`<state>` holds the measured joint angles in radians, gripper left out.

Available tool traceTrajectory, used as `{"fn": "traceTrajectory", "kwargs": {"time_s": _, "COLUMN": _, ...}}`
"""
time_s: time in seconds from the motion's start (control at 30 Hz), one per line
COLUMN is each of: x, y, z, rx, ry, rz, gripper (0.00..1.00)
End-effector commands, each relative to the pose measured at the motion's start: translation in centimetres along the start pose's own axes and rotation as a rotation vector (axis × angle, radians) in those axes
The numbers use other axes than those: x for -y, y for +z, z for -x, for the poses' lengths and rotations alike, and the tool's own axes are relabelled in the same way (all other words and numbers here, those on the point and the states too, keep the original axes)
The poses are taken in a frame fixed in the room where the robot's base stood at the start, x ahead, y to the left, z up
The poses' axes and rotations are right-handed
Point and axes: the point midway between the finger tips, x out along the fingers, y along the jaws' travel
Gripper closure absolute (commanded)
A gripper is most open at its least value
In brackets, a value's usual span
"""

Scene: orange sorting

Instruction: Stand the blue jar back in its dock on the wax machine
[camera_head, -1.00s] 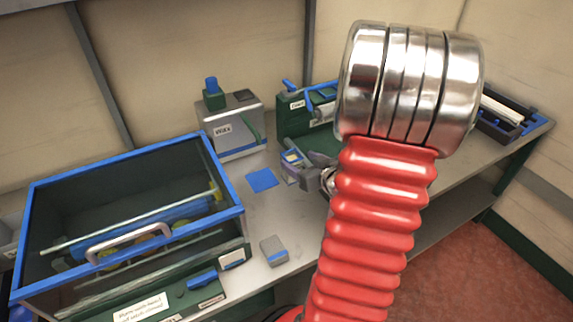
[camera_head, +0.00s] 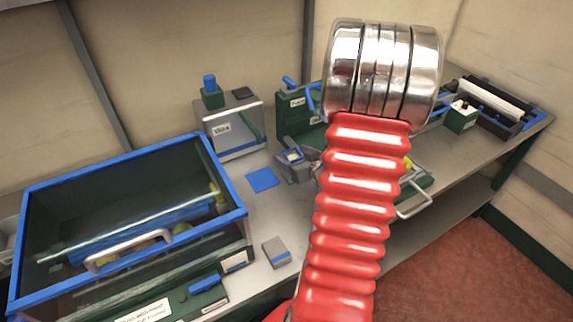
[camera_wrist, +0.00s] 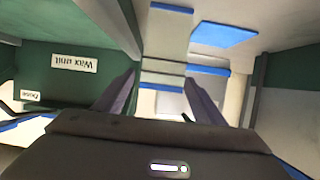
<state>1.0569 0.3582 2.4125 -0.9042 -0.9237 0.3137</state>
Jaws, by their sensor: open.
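The wax machine (camera_head: 236,128) is a grey box labelled "Wax" at the back of the bench. A dark green holder with a blue-topped piece (camera_head: 210,83) stands on its top left; I cannot tell whether this is the blue jar. No other blue jar can be made out. My gripper (camera_wrist: 160,78) is open, its two dark fingers apart, with nothing clearly held between them. In the head view it is low over the bench, right of the blue square (camera_head: 262,180) and partly hidden by my arm. A green surface in the wrist view carries a "Wax unit" label (camera_wrist: 75,63).
A blue-framed clear case (camera_head: 130,225) fills the left front. A green machine (camera_head: 293,118) stands behind my gripper. A dark rack (camera_head: 500,108) stands at the far right.

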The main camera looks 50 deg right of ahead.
Motion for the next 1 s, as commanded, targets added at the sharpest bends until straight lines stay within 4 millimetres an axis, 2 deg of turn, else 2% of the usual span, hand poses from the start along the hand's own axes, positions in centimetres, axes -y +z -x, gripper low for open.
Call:
{"fn": "traceTrajectory", "kwargs": {"time_s": 0.53, "x": 0.03, "y": 0.0, "z": -0.08, "rx": 0.0, "ry": -0.001, "rz": 0.001, "gripper": 0.36}}
{"fn": "traceTrajectory", "kwargs": {"time_s": 1.0, "x": 0.09, "y": -0.01, "z": -0.1, "rx": 0.0, "ry": -0.002, "rz": 0.001, "gripper": 0.68}}
